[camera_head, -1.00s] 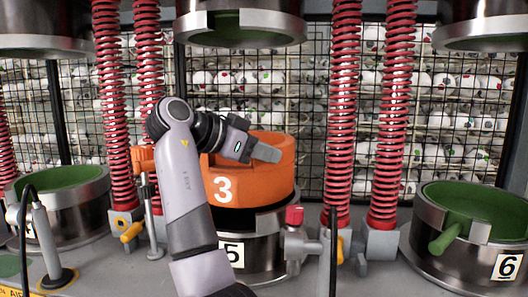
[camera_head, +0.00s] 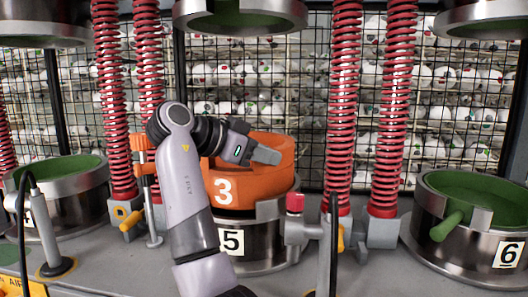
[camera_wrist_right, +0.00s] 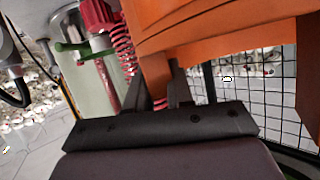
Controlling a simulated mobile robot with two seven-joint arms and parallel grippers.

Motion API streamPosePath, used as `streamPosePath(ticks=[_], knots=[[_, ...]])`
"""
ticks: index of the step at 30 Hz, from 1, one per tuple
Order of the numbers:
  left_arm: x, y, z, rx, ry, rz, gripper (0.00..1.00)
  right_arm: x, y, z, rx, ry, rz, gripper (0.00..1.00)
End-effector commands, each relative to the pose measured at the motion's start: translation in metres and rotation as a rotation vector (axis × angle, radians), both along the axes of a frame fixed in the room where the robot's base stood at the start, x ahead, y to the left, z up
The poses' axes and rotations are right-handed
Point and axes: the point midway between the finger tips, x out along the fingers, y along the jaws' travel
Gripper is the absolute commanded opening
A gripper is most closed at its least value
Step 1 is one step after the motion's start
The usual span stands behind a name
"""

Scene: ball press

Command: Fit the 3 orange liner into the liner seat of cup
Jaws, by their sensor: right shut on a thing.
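The orange liner (camera_head: 255,190), a thick ring marked 3, sits at the mouth of the steel cup (camera_head: 262,250) marked 5 in the head view. Its lower edge is partly within the cup's raised rim at the right. Whether it is fully seated cannot be told. My right gripper (camera_head: 264,155) is shut on the liner's wall at the upper side. My arm covers the liner's left side. In the right wrist view the liner (camera_wrist_right: 215,30) fills the upper right, close to the fingers. My left gripper is not in view.
A green-lined cup (camera_head: 480,245) marked 6 stands at the right, another (camera_head: 75,205) at the left. Red springs (camera_head: 390,110) rise on both sides of the middle cup. A steel press ring (camera_head: 240,18) hangs above. A red-capped post (camera_head: 295,203) stands close at the cup's right.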

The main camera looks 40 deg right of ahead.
Motion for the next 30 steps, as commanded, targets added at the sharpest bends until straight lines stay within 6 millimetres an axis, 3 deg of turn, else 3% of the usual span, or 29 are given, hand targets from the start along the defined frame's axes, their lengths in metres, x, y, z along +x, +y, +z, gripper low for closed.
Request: streamPosePath(ticks=[11, 30], knots=[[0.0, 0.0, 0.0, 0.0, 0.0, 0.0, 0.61, 0.0, 0.0, 0.001, -0.005, -0.006, -0.001, 0.0], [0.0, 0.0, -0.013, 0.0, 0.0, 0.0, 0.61, 0.0, 0.0, -0.022, -0.005, -0.006, -0.001, 0.0]])
